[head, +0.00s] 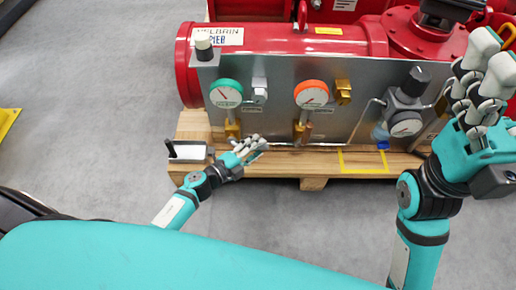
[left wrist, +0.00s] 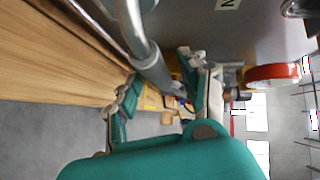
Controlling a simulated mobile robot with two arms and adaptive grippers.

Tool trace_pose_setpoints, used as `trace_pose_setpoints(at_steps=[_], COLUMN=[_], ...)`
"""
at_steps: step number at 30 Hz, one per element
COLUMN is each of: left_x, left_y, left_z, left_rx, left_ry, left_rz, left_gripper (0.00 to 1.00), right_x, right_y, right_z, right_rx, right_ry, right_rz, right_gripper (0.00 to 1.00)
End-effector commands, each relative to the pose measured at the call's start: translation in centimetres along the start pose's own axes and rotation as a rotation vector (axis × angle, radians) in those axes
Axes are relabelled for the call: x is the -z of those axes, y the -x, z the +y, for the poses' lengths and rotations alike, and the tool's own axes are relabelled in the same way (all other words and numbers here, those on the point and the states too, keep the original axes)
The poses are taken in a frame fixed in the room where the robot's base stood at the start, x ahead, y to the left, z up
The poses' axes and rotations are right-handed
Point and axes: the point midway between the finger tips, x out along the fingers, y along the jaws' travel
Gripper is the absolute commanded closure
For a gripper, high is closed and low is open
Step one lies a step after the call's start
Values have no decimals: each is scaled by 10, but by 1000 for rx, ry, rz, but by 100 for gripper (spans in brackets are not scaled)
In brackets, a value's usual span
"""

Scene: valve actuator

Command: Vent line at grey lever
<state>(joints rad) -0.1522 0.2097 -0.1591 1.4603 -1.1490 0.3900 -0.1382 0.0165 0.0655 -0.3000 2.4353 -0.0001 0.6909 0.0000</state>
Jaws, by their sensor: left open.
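A silver panel (head: 285,75) carries a green-rimmed gauge (head: 226,93) and a red-rimmed gauge (head: 311,95), with brass fittings (head: 233,130) below. A grey-white fitting (head: 260,86) sits beside the green gauge. A grey block with a black upright handle (head: 170,149) stands at the left; I cannot tell which part is the grey lever. My left gripper (head: 252,148) is open at the panel's lower edge, below the gauges. In the left wrist view, a grey pipe (left wrist: 141,38) runs down toward its fingers; contact is unclear. My right gripper (head: 482,85) is raised at the right, fingers extended and apparently empty.
A wooden pallet (head: 315,184) with a yellow taped square (head: 362,171) lies under the panel. A red pipe body (head: 280,42) stands behind the panel. A grey regulator (head: 404,105) with a gauge is at the right.

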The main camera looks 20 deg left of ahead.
Motion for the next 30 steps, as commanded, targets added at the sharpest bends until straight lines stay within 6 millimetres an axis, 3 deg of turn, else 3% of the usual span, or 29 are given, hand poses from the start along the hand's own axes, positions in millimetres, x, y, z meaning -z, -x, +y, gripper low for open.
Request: trace_pose_setpoints(at_steps=[4,13,23,30], left_x=[0,0,0,0], left_y=[-11,-12,-12,-12], left_z=[0,0,0,1], left_rx=[0,-1,-1,-2], left_ry=[0,0,-1,-1], left_rz=[0,0,0,-1], left_gripper=[56,56,100,100], right_x=[1,1,1,1], right_y=[-1,-2,-2,-2], right_z=[0,0,-1,-1], right_rx=[4,5,5,5], right_ry=[1,1,1,1], right_rz=[10,12,12,12], right_gripper=[0,0,0,0])
